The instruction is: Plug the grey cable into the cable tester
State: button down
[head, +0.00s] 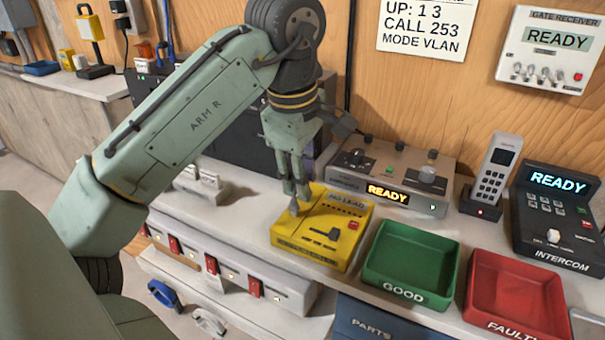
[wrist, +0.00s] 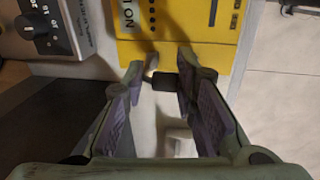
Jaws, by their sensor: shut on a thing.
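The yellow cable tester (head: 318,238) sits on the bench with "NO LEAD" on its top; its yellow edge also shows in the wrist view (wrist: 190,52). My gripper (head: 294,195) is over the tester's left edge, pointing down. In the wrist view my gripper (wrist: 163,76) is shut on a small dark grey plug (wrist: 162,82), held between the fingertips close to the tester's edge. A small grey end shows below the fingers in the head view. I cannot tell whether the plug touches the tester or a socket. The cable behind the plug is mostly hidden.
A green GOOD tray (head: 408,296) and a red FAULTY tray (head: 480,312) stand right of the tester. A grey box (head: 384,165) reading READY stands behind it. A handset (head: 493,172) and an intercom (head: 560,215) are further right.

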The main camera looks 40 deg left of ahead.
jog(key=shift+f, duration=0.4)
dwell(0.9)
jog(key=c, duration=1.2)
grip_release()
jog(key=shift+o, duration=0.4)
jog(key=o, duration=0.3)
jog(key=shift+r+p, duration=1.45)
jog(key=shift+p, duration=0.05)
jog(key=shift+r, duration=2.3)
